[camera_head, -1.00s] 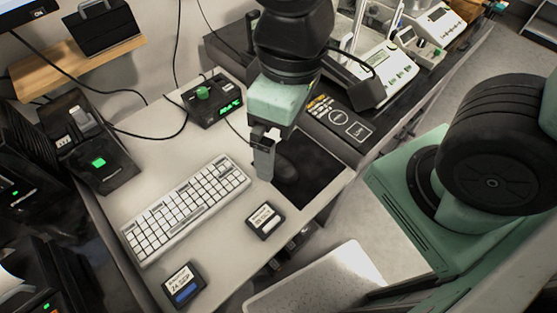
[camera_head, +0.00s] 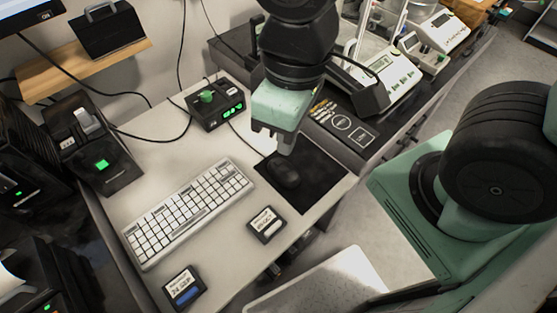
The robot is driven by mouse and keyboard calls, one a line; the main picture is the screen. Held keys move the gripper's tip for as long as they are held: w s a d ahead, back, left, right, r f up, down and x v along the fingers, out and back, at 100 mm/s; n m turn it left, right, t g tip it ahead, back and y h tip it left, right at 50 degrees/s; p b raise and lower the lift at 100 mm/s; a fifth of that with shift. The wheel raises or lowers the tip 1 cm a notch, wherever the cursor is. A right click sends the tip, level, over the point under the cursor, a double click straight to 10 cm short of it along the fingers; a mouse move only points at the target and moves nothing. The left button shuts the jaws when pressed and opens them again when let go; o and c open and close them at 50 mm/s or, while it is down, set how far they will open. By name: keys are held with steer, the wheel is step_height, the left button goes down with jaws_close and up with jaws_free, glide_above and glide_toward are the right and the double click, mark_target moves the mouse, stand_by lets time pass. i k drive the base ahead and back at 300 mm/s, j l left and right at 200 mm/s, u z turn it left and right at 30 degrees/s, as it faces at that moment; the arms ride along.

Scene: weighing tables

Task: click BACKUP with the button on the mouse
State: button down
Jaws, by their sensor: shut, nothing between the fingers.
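The black mouse (camera_head: 284,170) lies on a dark mouse pad (camera_head: 318,181) to the right of the keyboard. My gripper (camera_head: 273,143) is shut and empty. It hangs just above and behind the mouse in the picture, with its fingers pointing down. The mouse is in full view and I see no contact with it. A screen (camera_head: 22,14) is cut off at the top left corner, and no BACKUP label can be read on it.
The white keyboard (camera_head: 188,212) lies left of the pad. Two small dark labelled boxes (camera_head: 266,225) (camera_head: 184,288) lie near the table's front edge. A black device with a green knob (camera_head: 207,96) stands behind. Balances (camera_head: 388,76) stand at the back right.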

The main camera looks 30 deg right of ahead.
mark_target(277, 162)
steer(key=k+j+z, duration=0.25)
steer(key=j, duration=0.15)
steer(key=k+j+z, duration=0.2)
steer(key=j, duration=0.2)
steer(key=k+j+z, duration=0.25)
steer(key=j, duration=0.15)
